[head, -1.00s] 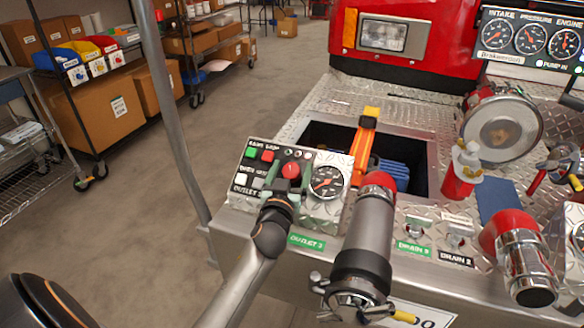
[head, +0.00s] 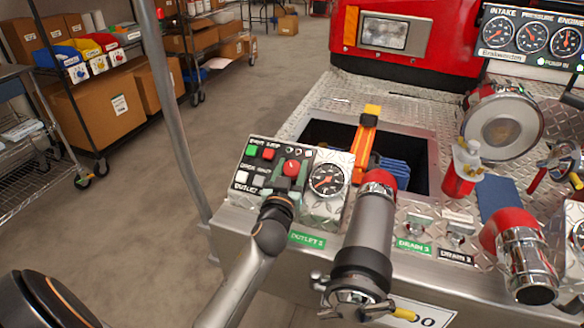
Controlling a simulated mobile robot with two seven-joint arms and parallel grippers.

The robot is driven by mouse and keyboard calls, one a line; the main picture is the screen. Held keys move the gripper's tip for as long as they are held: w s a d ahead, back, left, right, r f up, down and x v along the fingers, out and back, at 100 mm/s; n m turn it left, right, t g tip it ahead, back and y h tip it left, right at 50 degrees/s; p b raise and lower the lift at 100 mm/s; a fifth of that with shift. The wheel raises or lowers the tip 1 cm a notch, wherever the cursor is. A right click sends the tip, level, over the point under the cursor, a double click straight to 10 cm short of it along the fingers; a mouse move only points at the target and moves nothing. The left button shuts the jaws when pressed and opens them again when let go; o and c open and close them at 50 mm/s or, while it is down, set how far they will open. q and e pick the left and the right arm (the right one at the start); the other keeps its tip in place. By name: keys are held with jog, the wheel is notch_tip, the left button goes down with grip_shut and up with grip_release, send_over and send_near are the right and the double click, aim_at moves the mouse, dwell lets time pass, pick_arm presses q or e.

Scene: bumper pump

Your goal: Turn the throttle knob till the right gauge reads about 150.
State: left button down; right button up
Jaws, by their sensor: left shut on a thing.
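A sloped control panel (head: 245,205) stands at the front of the metal deck, with coloured buttons, a red knob (head: 291,167) and a round black-faced gauge (head: 326,180) on its right part. The gauge's figures are too small to read. My left gripper (head: 285,182) is at the panel, shut on the red knob; its fingers hide the knob's lower part. My right gripper is not in view.
A grey pipe with a red collar (head: 380,182) rises just right of the panel. Behind it is an open bay with an orange bar (head: 364,145).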

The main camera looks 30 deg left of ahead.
pick_arm(q)
jog(key=shift+r+m+h+p, duration=0.15)
jog(key=shift+m+h+p, duration=0.15)
jog(key=shift+m+p, duration=0.15)
jog(key=shift+a+r+m+t+h+p, duration=0.1)
jog(key=shift+m+t+h+p, duration=0.3)
jog(key=shift+m+h+p, duration=0.35)
jog(key=m+h+p, duration=0.4)
jog(key=shift+r+p, duration=0.15)
jog(key=shift+p, duration=0.2)
jog(key=shift+m+h+p, duration=0.4)
jog(key=shift+m+h, duration=0.3)
jog(key=shift+h, duration=0.15)
jog(key=shift+m+h+p, duration=0.55)
jog(key=shift+m+h, duration=0.35)
jog(key=shift+m, duration=0.2)
jog(key=shift+f+m+g+h+p, duration=0.25)
jog(key=shift+m+g+h+p, duration=0.35)
jog(key=shift+m+h, duration=0.7)
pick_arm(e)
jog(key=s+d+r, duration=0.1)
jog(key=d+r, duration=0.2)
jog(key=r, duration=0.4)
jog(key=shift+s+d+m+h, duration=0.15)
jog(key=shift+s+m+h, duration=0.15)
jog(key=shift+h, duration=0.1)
pick_arm(q)
jog(key=shift+m, duration=0.3)
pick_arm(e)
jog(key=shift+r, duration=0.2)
